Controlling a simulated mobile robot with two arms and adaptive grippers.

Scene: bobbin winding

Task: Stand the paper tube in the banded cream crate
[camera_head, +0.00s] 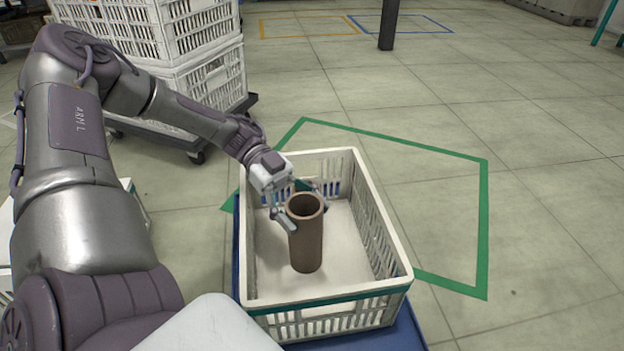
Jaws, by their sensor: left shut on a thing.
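The paper tube (307,240) is brown, hollow and upright, with its open end facing up. It is inside the outline of the cream crate (399,262), which has slotted walls and a green band along its near rim. My left gripper (298,212) reaches in over the far left part of the crate and is shut on the tube near its top. Whether the tube's lower end touches the crate floor, I cannot tell. The rest of the crate floor in view is bare. My right gripper is not in view.
The crate stands on a blue surface (408,332). Stacked white crates (200,75) on a dark wheeled dolly (185,140) stand at the back left. A green taped outline (484,215) marks the floor behind. A dark post (388,25) stands farther back; the floor to the right is clear.

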